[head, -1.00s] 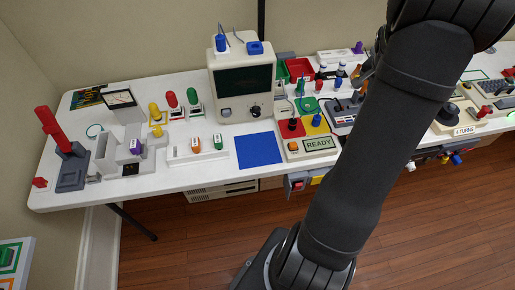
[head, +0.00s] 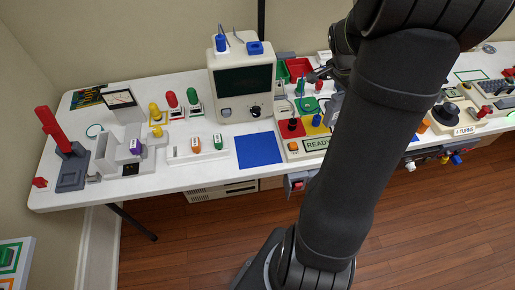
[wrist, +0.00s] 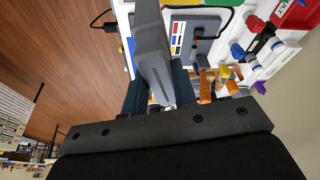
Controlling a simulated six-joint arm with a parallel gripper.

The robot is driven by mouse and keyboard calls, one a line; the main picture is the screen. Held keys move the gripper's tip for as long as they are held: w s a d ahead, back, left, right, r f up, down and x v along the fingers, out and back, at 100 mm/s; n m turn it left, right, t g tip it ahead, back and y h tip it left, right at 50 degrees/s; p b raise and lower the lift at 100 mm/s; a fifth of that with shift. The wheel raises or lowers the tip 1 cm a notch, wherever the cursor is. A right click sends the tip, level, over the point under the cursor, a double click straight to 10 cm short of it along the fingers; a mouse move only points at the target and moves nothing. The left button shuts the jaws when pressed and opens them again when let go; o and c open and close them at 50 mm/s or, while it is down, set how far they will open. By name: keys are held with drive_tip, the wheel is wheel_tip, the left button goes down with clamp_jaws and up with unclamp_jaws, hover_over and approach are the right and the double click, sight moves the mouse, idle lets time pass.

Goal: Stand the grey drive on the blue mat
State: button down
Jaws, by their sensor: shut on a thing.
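The grey drive (wrist: 153,52) is in the wrist view, a long grey block between the two fingers of my gripper (wrist: 160,90). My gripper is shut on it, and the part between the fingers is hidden. In the head view my forearm covers most of the gripper and drive. The blue mat (head: 258,149) lies flat and bare near the table's front edge, left of my arm and in front of the cream monitor unit.
The cream monitor unit (head: 242,85) stands behind the mat. A white rack (head: 197,150) with orange and green handled pieces is left of the mat. The READY panel (head: 308,146) with coloured pads borders the mat's right side. A red tray (head: 299,68) is farther back.

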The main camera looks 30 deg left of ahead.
drive_tip(key=s+a+m, duration=0.2)
drive_tip(key=s+a, duration=0.2)
drive_tip(key=s, duration=0.3)
drive_tip(key=s+a+m, duration=0.1)
drive_tip(key=s+a, duration=0.3)
drive_tip(key=s, duration=0.3)
drive_tip(key=s+a+f, duration=0.4)
drive_tip(key=a+f, duration=0.6)
drive_tip(key=a, duration=0.1)
drive_tip(key=shift+a+g+h, duration=0.15)
drive_tip(key=shift+g+h, duration=0.15)
drive_tip(key=shift+h, duration=0.1)
drive_tip(key=shift+f, duration=0.15)
drive_tip(key=shift+f, duration=0.1)
drive_tip(key=c, duration=1.2)
unclamp_jaws()
drive_tip(key=shift+o, duration=0.2)
drive_tip(key=v, duration=1.2)
drive_tip(key=shift+r, duration=0.2)
